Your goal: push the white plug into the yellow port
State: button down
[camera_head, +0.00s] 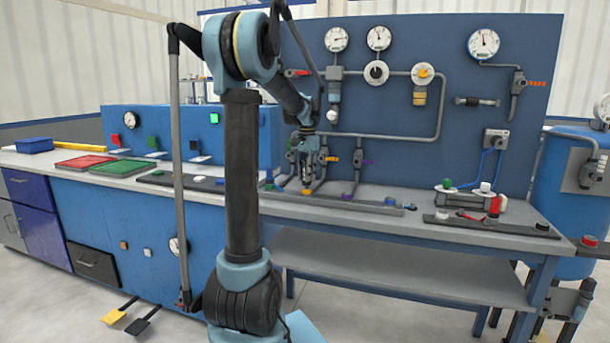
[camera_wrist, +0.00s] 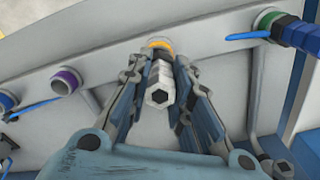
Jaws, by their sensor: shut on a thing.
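The white plug (camera_wrist: 160,78) is between the two fingers of my gripper (camera_wrist: 158,63) in the wrist view, with its hexagonal end facing the camera. The yellow port (camera_wrist: 158,42) is directly beyond the plug's far end, on a grey rail. The plug lines up with the port and its far end meets or overlaps the yellow ring. I cannot tell how deep it sits. In the head view my gripper (camera_head: 305,160) points down just above the yellow port (camera_head: 307,192) on the bench. The plug is too small to make out there.
Blue levers stick out near the ports. Pipes and gauges cover the blue panel (camera_head: 430,140) behind.

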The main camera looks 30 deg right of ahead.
jog(key=shift+f, duration=0.6)
jog(key=c, duration=1.4)
grip_release()
jog(key=shift+o, duration=0.2)
jog(key=shift+r, duration=0.1)
